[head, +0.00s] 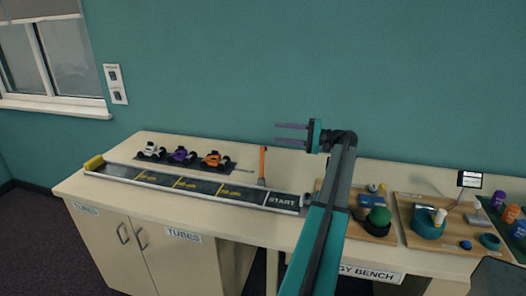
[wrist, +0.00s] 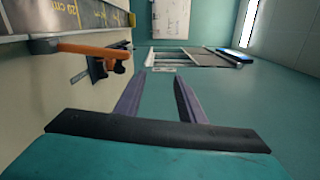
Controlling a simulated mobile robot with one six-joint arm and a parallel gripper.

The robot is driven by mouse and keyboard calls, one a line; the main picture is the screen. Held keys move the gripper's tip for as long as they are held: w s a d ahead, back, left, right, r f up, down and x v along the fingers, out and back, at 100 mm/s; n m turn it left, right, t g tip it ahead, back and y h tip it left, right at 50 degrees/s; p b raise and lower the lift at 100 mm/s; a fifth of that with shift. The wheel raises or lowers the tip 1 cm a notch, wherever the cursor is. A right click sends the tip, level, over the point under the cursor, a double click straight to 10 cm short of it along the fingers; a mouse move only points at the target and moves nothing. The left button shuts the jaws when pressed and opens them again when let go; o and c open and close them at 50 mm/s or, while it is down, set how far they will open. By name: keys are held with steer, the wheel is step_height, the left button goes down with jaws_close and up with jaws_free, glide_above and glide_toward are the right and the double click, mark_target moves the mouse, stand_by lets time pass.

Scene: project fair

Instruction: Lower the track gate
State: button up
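The track gate (head: 262,165) is an orange bar that stands upright beside the START end of the dark track (head: 190,185). In the wrist view the gate's orange bar (wrist: 92,50) lies across the upper left, with a dark pivot at its left end. My gripper (head: 277,133) is open and empty, its two purple fingers pointing left above the height of the gate's top. The fingers also show in the wrist view (wrist: 160,78), apart from the gate, with nothing between them.
White, purple and orange toy cars (head: 182,155) stand on a dark mat behind the track. A yellow block (head: 94,163) closes the track's far left end. Boards with knobs and a green dome (head: 379,216) lie to the right. The air around my gripper is clear.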

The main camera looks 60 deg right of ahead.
steer(key=shift+f, duration=0.2)
steer(key=p, duration=0.2)
glide_toward(264, 149)
steer(key=w+d+f, duration=0.2)
steer(key=w, duration=0.2)
steer(key=p+x, duration=0.1)
steer(key=x, duration=0.6)
steer(key=shift+w+d+p, duration=0.15)
steer(key=shift+w+p, duration=0.2)
steer(key=shift+p, duration=0.05)
jaws_close()
